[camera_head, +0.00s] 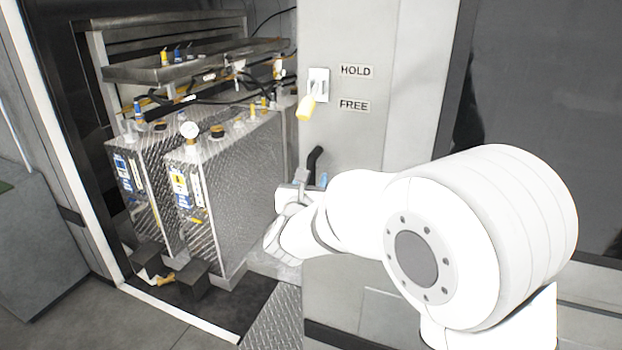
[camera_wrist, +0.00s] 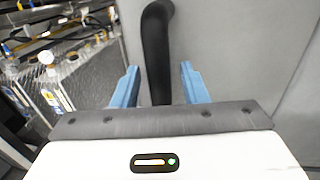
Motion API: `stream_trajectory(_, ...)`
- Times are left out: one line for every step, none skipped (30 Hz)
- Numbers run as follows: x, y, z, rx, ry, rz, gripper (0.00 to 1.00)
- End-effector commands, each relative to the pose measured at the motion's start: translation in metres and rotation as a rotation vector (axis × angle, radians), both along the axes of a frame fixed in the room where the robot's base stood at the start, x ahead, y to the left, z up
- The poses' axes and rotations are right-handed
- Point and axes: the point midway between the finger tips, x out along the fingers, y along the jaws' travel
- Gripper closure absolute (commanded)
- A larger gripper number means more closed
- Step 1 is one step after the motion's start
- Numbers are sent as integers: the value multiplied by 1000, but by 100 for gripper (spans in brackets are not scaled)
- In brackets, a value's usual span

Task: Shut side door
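A curved black handle (camera_head: 314,158) stands out from a grey panel (camera_head: 345,135), just right of the open compartment. I cannot tell for certain whether this panel is the side door. In the wrist view the black handle (camera_wrist: 157,50) runs down between the two blue fingers of my gripper (camera_wrist: 158,68). The fingers are apart, with a gap on each side of the handle, so my gripper is open around it. In the head view my gripper (camera_head: 313,180) is partly hidden by my own arm and wrist.
Metal tanks (camera_head: 235,180) fill the open compartment at left, under a shelf (camera_head: 190,66) with hoses. Clear floor (camera_head: 140,325) lies in front.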

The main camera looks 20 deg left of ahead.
Motion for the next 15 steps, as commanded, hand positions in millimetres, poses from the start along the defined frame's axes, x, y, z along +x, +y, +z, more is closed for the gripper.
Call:
stream_trajectory(0,0,0,0,0,0,60)
stream_trajectory(0,0,0,0,0,0,60)
stream_trajectory(0,0,0,0,0,1,60)
stream_trajectory(0,0,0,0,0,1,60)
stream_trajectory(0,0,0,0,0,1,60)
stream_trajectory(0,0,0,0,0,1,64)
stream_trajectory(0,0,0,0,0,1,66)
stream_trajectory(0,0,0,0,0,1,68)
stream_trajectory(0,0,0,0,0,1,72)
stream_trajectory(0,0,0,-1,0,1,74)
stream_trajectory(0,0,0,-1,0,1,77)
stream_trajectory(0,0,0,-1,0,1,80)
stream_trajectory(-1,1,0,-1,0,1,82)
stream_trajectory(-1,1,0,-1,0,1,85)
stream_trajectory(-1,1,0,-1,0,1,88)
